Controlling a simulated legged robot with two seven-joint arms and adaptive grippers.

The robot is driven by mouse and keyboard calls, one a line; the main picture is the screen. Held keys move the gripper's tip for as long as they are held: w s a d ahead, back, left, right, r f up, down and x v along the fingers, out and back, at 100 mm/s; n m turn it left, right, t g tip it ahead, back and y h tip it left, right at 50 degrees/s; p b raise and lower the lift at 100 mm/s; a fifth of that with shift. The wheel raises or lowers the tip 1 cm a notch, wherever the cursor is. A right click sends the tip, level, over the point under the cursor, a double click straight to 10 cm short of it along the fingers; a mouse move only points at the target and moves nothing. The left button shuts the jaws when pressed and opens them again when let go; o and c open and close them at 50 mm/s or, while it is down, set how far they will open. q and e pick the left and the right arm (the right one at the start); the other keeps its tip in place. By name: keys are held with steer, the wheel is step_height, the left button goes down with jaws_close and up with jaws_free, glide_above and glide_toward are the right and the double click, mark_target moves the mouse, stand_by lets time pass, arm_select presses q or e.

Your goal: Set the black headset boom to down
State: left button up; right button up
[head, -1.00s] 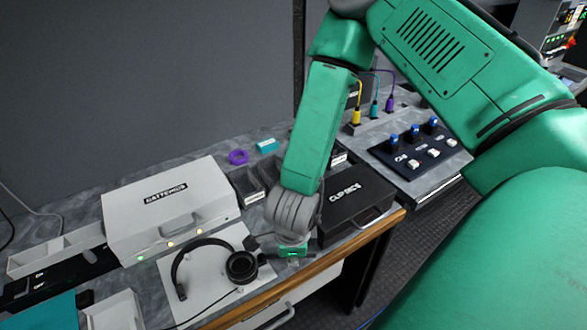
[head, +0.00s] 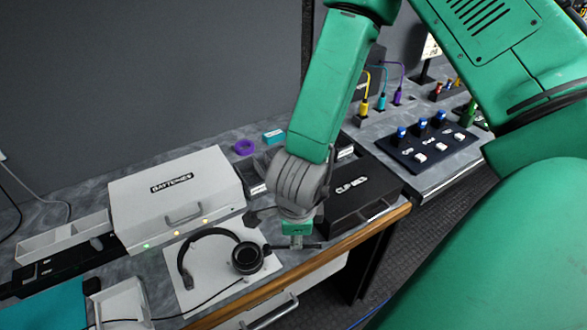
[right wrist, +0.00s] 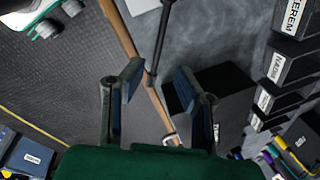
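The black headset (head: 246,257) lies on a white mat (head: 200,295) on the grey counter. Its thin dark boom (head: 318,245) reaches right from the ear cup, toward the wooden front edge. In the right wrist view the boom (right wrist: 160,35) runs down from the top, and its tip lies between my fingers. My right gripper (head: 297,242) is over the boom and hides part of it. In the right wrist view my right gripper (right wrist: 158,76) is open, with a gap on both sides of the boom. My left gripper is not in view.
A white batteries case (head: 175,200) stands behind the headset. A black clip mics case (head: 365,195) is right of my gripper. White trays (head: 118,305) are at the left. A switch panel (head: 430,145) is farther right. The wooden counter edge (head: 350,240) runs close by.

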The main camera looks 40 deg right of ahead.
step_height(320, 180, up, 6)
steer(key=a, duration=0.1)
steer(key=shift+s+a, duration=0.25)
steer(key=shift+s, duration=0.15)
steer(key=shift+d, duration=0.25)
